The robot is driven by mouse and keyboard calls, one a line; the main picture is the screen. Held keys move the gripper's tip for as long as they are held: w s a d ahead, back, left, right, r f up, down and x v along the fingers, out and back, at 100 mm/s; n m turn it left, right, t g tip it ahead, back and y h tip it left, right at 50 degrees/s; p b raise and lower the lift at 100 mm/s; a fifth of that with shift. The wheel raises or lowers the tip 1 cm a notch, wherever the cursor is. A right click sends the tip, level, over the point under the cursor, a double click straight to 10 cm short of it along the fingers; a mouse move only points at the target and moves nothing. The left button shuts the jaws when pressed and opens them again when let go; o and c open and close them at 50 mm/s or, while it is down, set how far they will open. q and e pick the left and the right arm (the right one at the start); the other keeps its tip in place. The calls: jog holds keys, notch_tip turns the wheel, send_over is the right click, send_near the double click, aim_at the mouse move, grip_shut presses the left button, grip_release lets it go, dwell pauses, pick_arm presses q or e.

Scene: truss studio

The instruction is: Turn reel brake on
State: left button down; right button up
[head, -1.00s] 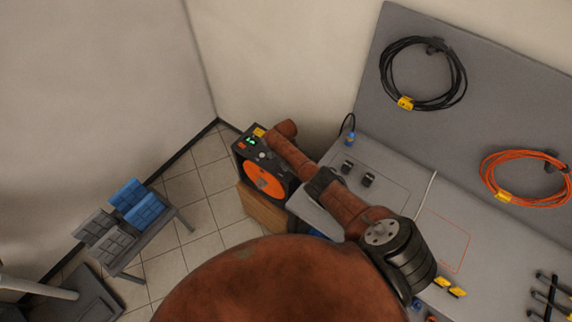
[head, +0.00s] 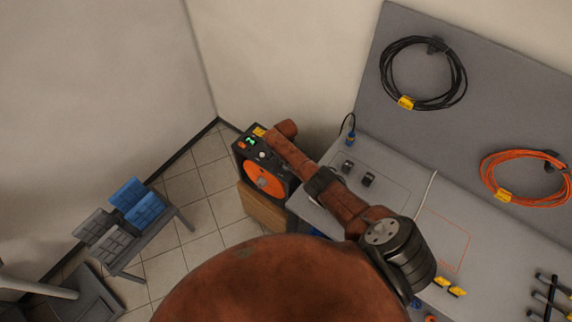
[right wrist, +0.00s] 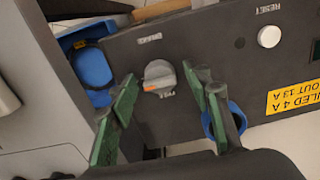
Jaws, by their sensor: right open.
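The reel unit is a dark box with an orange disc (head: 258,184) on its front and a green display on top, left of the workbench in the head view. In the right wrist view, its dark panel (right wrist: 215,50) carries a grey rotary knob (right wrist: 159,74) with a small orange mark at its lower edge. An upside-down label beside it appears to read BRAKE. My right gripper (right wrist: 162,92) is open, its green-padded fingers on either side of the knob. I cannot tell whether they touch it. My left gripper is not in view.
A white RESET button (right wrist: 269,37) and a yellow label (right wrist: 295,97) are on the same panel. Blue connectors (right wrist: 92,72) lie close to the fingers. The workbench (head: 405,190) stands right of the reel. A rack of blue and grey bins (head: 138,203) stands left.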

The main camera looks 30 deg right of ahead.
jog(key=shift+r, duration=0.1)
notch_tip(320, 180, up, 12)
dwell(0.5)
dwell(0.5)
